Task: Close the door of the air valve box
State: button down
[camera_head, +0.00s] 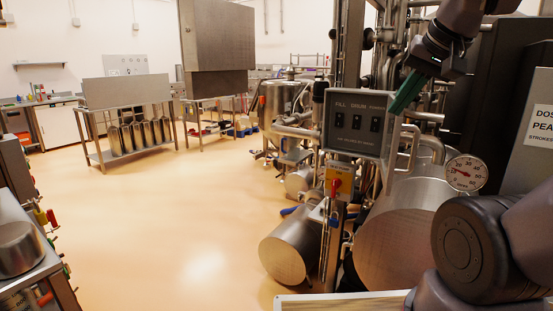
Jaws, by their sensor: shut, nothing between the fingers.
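My gripper (408,93) is at the upper right, its green fingers together and pointing down and left. It is empty. The fingers are just right of the grey FILL DRUM panel (356,123), near its upper right edge; I cannot tell whether they touch. I cannot make out for sure which thing is the air valve box or its door. A pale, flat-edged panel (340,302) shows at the bottom edge, mostly cut off; I cannot tell whether it belongs to the box.
A yellow switch box (339,182) with a red handle sits below the FILL DRUM panel. A round dial gauge (466,173), steel drums (292,248) and pipes crowd the right side. A steel table (101,158) stands far left. The floor (180,225) at left centre is clear.

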aim_at(393, 126)
jog(key=k+l+u, duration=0.1)
jog(key=l, duration=0.3)
jog(key=k+l+u, duration=0.1)
jog(key=l, duration=0.25)
jog(key=k+l+u, duration=0.1)
jog(key=l, duration=0.3)
jog(key=k+l, duration=0.15)
jog(key=l, duration=0.2)
jog(key=k+l+u, duration=0.35)
jog(key=i+l, duration=0.05)
